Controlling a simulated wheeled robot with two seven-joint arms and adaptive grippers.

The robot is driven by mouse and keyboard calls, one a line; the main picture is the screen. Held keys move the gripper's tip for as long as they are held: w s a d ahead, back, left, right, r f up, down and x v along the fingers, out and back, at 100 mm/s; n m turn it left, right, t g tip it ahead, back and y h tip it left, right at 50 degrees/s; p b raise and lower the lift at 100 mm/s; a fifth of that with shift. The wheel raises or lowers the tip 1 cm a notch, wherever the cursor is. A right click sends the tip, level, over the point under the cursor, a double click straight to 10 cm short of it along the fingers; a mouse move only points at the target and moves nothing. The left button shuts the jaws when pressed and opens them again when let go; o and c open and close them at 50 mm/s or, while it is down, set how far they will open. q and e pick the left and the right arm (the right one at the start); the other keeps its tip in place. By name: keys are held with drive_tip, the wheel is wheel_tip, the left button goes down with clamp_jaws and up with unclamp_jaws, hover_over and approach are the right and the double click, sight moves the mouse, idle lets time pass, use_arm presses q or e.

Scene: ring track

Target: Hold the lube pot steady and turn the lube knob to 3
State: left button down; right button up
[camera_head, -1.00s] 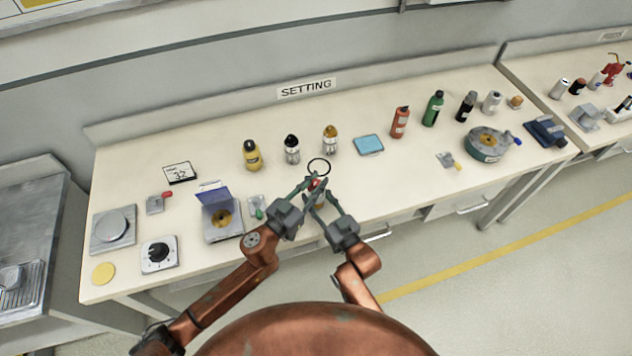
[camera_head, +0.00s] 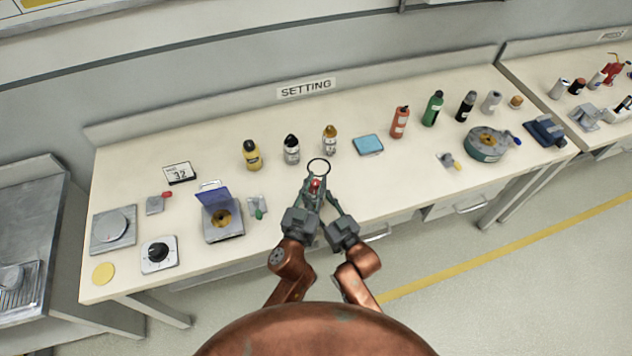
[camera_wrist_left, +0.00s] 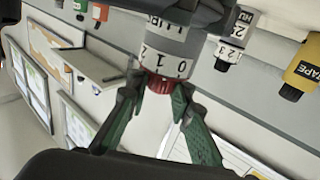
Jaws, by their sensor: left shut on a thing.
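The lube pot (camera_wrist_left: 172,45) is a grey cylinder with a partly hidden label and a white band of numbers, with 0, 1 and 2 showing in the left wrist view. Its red knob (camera_wrist_left: 164,86) lies between the fingers of my left gripper (camera_wrist_left: 160,92), which is shut on it. The red knob also shows in the head view (camera_head: 315,183). My right gripper (camera_head: 328,193) is beside it, and its dark fingers clasp the pot body in the left wrist view. Most of the pot is hidden by the grippers in the head view. I cannot tell the knob's setting.
A black ring (camera_head: 318,166) is just beyond the grippers. Yellow (camera_head: 251,156), grey (camera_head: 291,151) and orange-capped (camera_head: 330,140) bottles stand behind. A blue-lidded box (camera_head: 222,219) and a dial box (camera_head: 159,254) are left; a blue pad (camera_head: 368,145) is right.

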use_arm(q)
drive_tip(key=c, duration=1.7)
unclamp_jaws()
drive_tip(key=v, duration=1.2)
